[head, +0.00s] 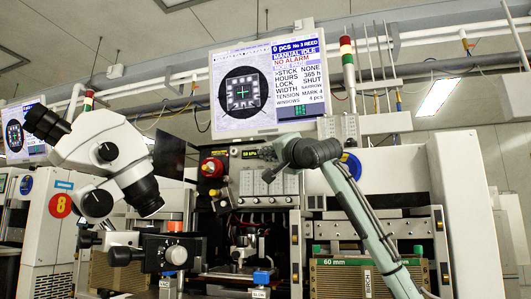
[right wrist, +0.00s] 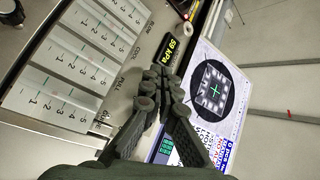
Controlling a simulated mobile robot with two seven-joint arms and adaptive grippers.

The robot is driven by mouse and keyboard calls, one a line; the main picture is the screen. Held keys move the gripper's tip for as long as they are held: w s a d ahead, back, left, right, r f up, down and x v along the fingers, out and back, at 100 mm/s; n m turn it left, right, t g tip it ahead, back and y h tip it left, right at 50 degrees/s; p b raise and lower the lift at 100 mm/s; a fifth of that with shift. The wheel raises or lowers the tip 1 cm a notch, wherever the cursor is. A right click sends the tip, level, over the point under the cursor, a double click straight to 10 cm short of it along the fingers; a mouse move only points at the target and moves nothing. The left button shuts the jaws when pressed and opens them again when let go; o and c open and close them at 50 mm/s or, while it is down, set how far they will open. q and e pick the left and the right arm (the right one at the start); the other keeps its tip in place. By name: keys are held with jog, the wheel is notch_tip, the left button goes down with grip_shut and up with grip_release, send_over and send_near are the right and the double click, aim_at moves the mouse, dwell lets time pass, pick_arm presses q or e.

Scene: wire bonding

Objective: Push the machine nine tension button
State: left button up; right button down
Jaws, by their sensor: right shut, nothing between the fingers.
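The machine's grey front panel (head: 270,183) carries a row of flow gauges below the monitor. The same gauge panel (right wrist: 62,62) shows in the right wrist view, with numbered scales. My right gripper (head: 268,160) is at the top of this panel, its arm coming up from the lower right. In the right wrist view my right gripper (right wrist: 158,76) is shut and empty, its fingertips close to a kPa display (right wrist: 177,44). I cannot tell whether they touch the panel. I cannot make out a tension button. My left gripper is not in view.
The monitor (head: 268,80) hangs above the panel and lists "TENSION". A signal tower (head: 347,65) rises right of the monitor.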

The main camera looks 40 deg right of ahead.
jog(key=shift+s+a, duration=0.3)
jog(key=shift+a, duration=0.2)
jog(key=shift+s+a+b, duration=0.2)
jog(key=shift+s+a, duration=0.25)
jog(key=shift+a, duration=0.45)
jog(key=shift+s+a+b, duration=0.25)
jog(key=shift+s+a, duration=0.2)
jog(key=shift+a, duration=0.4)
jog(key=shift+s+a+b, duration=0.2)
jog(key=shift+s+a, duration=0.25)
jog(key=shift+a, duration=0.45)
